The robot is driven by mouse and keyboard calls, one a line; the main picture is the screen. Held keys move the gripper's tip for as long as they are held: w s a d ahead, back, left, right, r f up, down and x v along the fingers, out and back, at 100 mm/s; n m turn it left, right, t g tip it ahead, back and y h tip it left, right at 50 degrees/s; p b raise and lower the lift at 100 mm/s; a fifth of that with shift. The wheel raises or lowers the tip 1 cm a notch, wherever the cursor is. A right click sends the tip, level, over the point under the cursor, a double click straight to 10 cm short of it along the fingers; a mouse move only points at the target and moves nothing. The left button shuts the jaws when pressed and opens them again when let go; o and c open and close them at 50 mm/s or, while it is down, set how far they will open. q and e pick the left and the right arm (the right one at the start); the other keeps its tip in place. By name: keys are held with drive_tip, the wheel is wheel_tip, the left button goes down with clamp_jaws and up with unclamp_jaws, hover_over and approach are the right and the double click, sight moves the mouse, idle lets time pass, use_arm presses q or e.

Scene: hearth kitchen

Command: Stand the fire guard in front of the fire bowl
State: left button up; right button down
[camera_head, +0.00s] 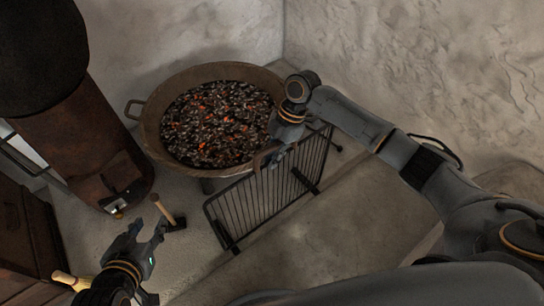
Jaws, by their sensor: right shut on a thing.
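The fire guard (262,196) is a black barred panel with dark feet and a light brown handle (266,155) on its top edge. It is beside the fire bowl (148,122), on the bowl's lower right side, and overlaps its rim in the picture. I cannot tell whether its feet touch the floor. The round brown bowl holds dark coals with orange glowing bits. My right gripper (281,150) is shut on the guard at its handle and partly hides it. My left gripper (157,262) is open and empty, low at the left, apart from the guard.
A rusty stove (85,145) with a black top stands at left. A small tool with a wooden handle (163,209) and dark head lies near my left gripper. Another light wooden handle (68,279) shows at lower left. A stone ledge (300,240) runs right of the guard, below plaster walls.

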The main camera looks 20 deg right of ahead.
sight(278, 142)
drive_tip(key=shift+w, duration=0.1)
drive_tip(key=c, duration=1.4)
unclamp_jaws()
drive_tip(key=shift+d+r, duration=0.1)
drive_tip(key=shift+r, duration=0.25)
drive_tip(key=p+v, duration=0.2)
drive_tip(key=v, duration=0.3)
drive_tip(key=p+v, duration=0.1)
drive_tip(key=v, duration=0.4)
use_arm(q)
drive_tip(key=s+a+f+g+y, duration=0.1)
drive_tip(key=s+a+f+g, duration=0.1)
drive_tip(key=s, duration=0.4)
drive_tip(key=s+a+f+g, duration=0.2)
drive_tip(key=s+f+g, duration=0.1)
drive_tip(key=s+g, duration=0.2)
drive_tip(key=shift+s+y, duration=0.4)
drive_tip(key=shift+s, duration=0.1)
use_arm(e)
drive_tip(key=shift+d+r, duration=0.2)
drive_tip(key=shift+r, duration=0.45)
